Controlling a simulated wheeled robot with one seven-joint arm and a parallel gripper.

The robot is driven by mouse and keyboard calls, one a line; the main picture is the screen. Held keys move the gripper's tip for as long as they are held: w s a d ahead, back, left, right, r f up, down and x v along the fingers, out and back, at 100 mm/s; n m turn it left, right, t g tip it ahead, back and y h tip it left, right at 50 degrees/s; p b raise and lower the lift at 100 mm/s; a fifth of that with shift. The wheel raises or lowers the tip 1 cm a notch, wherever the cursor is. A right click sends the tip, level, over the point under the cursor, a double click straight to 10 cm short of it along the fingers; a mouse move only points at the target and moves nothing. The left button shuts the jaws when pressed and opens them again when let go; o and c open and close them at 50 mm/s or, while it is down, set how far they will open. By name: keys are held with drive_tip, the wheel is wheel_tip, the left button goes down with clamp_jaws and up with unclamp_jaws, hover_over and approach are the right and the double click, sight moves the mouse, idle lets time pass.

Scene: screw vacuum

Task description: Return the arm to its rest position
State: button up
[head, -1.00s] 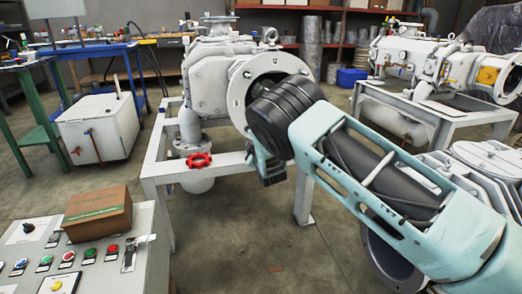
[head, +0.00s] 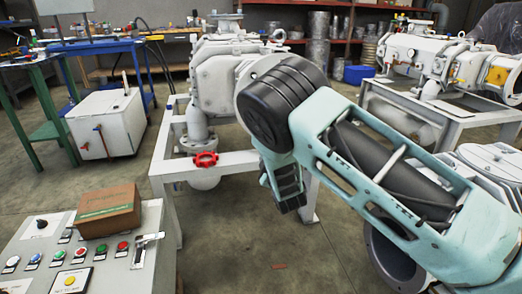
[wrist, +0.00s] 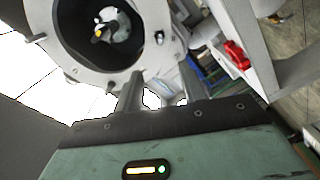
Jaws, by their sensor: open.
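My arm reaches in from the right of the head view, bent at a black joint in front of the white vacuum pump (head: 212,75). My gripper is not clearly seen there. In the wrist view my gripper (wrist: 160,92) shows two grey fingers standing apart with nothing held between them. Beyond the fingers is the pump's round open flange (wrist: 140,78), with a dark bore and metal parts inside. The flange is mostly hidden behind my arm in the head view.
A control panel (head: 110,250) with a cardboard box (head: 106,210) stands at the front left. Another pump (head: 430,60) stands at the right. Open floor lies in the front middle.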

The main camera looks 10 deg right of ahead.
drive_tip(key=s+a+r+m+g+y, duration=0.25)
drive_tip(key=s+a+g, duration=0.35)
drive_tip(key=s, duration=0.6)
drive_tip(key=s+a+r+m+g+y, duration=0.1)
drive_tip(key=s+a+r+m+g, duration=0.35)
drive_tip(key=s, duration=0.75)
drive_tip(key=s+d+r+n+g+h, duration=0.15)
drive_tip(key=s+g, duration=0.25)
drive_tip(key=s, duration=0.7)
drive_tip(key=s+d+r+n+g+h, duration=0.1)
drive_tip(key=s+d+r+g, duration=0.15)
drive_tip(key=s, duration=0.85)
wheel_tip(320, 180, up, 31)
drive_tip(key=s+g+p, duration=0.1)
drive_tip(key=p, duration=3)
drive_tip(key=shift+s+d+r, duration=0.15)
drive_tip(key=shift+s, duration=0.15)
